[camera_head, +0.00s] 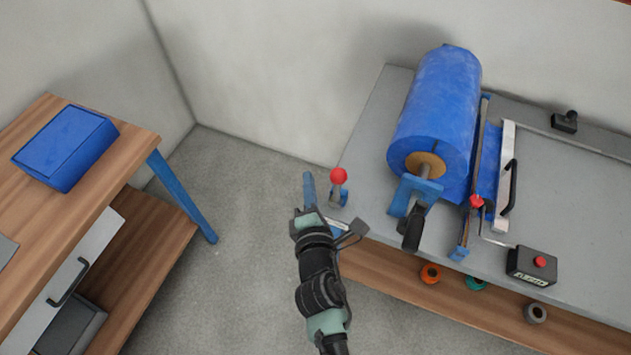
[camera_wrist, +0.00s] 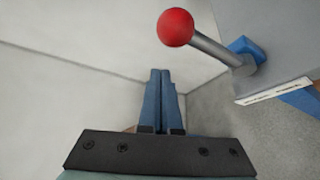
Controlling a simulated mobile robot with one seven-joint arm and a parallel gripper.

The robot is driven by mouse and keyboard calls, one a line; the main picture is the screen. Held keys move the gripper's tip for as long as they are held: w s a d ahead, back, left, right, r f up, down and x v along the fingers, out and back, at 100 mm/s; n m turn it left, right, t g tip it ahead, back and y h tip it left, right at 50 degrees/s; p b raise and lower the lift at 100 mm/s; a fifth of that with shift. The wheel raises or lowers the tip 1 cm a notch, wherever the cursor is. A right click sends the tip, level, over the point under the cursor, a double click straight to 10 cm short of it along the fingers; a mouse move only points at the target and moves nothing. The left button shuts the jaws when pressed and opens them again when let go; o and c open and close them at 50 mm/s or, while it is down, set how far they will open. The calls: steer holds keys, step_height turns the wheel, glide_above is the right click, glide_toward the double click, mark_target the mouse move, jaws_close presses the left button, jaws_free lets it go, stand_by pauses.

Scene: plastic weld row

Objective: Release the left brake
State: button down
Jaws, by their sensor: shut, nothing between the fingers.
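The left brake lever, with a red ball knob (camera_head: 338,176) and a short grey shaft, stands on a blue base at the left front corner of the grey bench. In the wrist view its red knob (camera_wrist: 175,27) is at the top centre, and its shaft slants down right to the blue base. My gripper (camera_head: 308,175) is just left of the lever, off the bench edge. Its two blue fingers (camera_wrist: 160,72) are together with nothing between them. They appear apart from the lever; the exact depth gap is hard to tell.
A large blue film roll (camera_head: 435,105) lies on the bench (camera_head: 375,120) right of the lever. A second red knob (camera_head: 476,201) and a black box with a red button (camera_head: 532,265) are further right. A wooden table (camera_head: 135,140) stands left; open floor lies between.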

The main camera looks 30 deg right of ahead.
steer(key=f+b+v, duration=0.2)
steer(key=v, duration=0.7)
steer(key=shift+s+a+r, duration=0.3)
steer(key=shift+s+r, duration=0.2)
